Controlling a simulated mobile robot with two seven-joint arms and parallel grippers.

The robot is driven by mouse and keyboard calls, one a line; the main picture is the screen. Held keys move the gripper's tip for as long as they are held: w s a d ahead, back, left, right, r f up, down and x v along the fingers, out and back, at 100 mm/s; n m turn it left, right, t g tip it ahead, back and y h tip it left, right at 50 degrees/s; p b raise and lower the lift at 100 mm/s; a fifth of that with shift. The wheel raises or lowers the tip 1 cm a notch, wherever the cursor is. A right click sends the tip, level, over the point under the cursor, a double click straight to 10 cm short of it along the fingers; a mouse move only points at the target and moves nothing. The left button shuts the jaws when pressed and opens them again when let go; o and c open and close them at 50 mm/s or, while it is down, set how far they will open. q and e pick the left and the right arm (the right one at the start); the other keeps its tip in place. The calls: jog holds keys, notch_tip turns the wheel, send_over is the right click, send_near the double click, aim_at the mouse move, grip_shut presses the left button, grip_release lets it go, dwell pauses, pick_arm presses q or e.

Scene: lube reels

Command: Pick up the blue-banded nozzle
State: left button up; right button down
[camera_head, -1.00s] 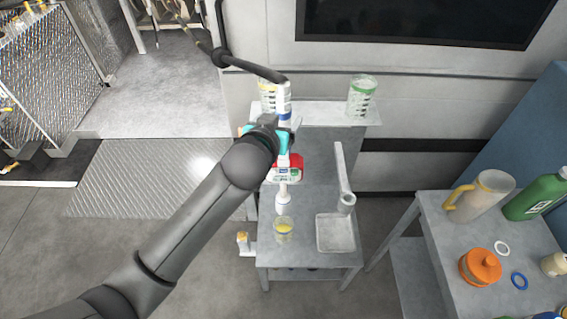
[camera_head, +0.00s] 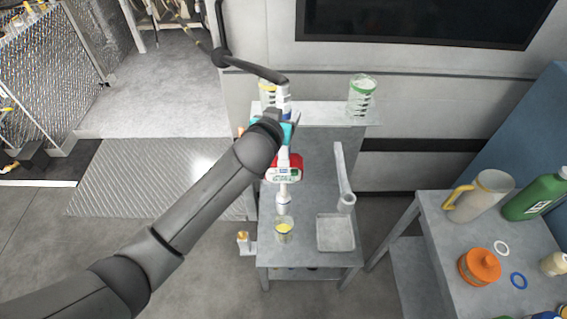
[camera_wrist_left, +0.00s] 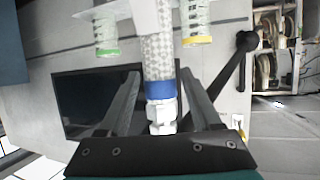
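The blue-banded nozzle (camera_head: 284,100) is a white upright piece with a blue band, above the narrow grey stand. In the left wrist view, the blue band (camera_wrist_left: 160,90) and white fitting below it sit between my fingers, under a grey braided hose. My left gripper (camera_wrist_left: 160,85) is open, one finger on each side of the nozzle, with narrow gaps visible. In the head view, my left gripper (camera_head: 283,127) is partly hidden by its own wrist. A red meter (camera_head: 285,170) with a white spout (camera_head: 283,200) shows just below it. My right gripper is not in view.
The stand holds a cup with yellow liquid (camera_head: 284,232) and a square tray (camera_head: 335,234). A green-banded container (camera_head: 362,95) is on the shelf. A right-hand table holds a jug (camera_head: 480,195), green bottle (camera_head: 538,197) and orange jar (camera_head: 480,267).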

pick_arm(q)
grip_shut()
dwell(0.3)
dwell(0.7)
jog(key=shift+r, duration=0.1)
